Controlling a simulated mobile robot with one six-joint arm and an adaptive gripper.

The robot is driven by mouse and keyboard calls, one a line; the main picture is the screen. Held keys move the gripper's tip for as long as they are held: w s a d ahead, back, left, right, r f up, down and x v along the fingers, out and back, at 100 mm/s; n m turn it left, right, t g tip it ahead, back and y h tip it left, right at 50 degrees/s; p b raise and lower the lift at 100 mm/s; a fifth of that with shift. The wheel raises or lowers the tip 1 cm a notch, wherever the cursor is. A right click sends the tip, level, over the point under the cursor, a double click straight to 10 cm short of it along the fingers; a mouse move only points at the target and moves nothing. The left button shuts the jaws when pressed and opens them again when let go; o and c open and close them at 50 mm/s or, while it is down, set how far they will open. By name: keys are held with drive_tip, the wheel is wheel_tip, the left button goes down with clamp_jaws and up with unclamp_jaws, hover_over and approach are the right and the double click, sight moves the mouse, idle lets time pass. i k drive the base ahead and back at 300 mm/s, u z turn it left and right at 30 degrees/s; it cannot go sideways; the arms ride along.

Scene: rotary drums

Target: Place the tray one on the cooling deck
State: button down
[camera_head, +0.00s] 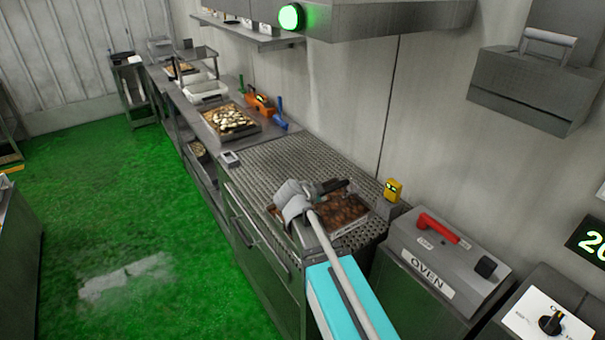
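A shallow metal tray (352,229) with brown pieces in it is at the near end of a perforated metal deck (285,158), which looks like the cooling deck. My arm reaches in from the bottom and covers part of the tray. My gripper (338,186) is over the tray's far side, close to its rim. I cannot tell whether its fingers touch the rim or whether the tray rests fully on the deck. No number shows on the tray.
The deck's far half is clear. Beyond it stands another filled tray (231,121), with an orange tool (258,103) and a blue-handled tool (280,113) nearby. A yellow device (392,189) and the oven box (440,262) flank the near end. A hood (370,16) overhangs.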

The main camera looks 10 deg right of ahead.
sight(289, 176)
drive_tip(key=i, duration=0.95)
drive_tip(key=u, duration=0.05)
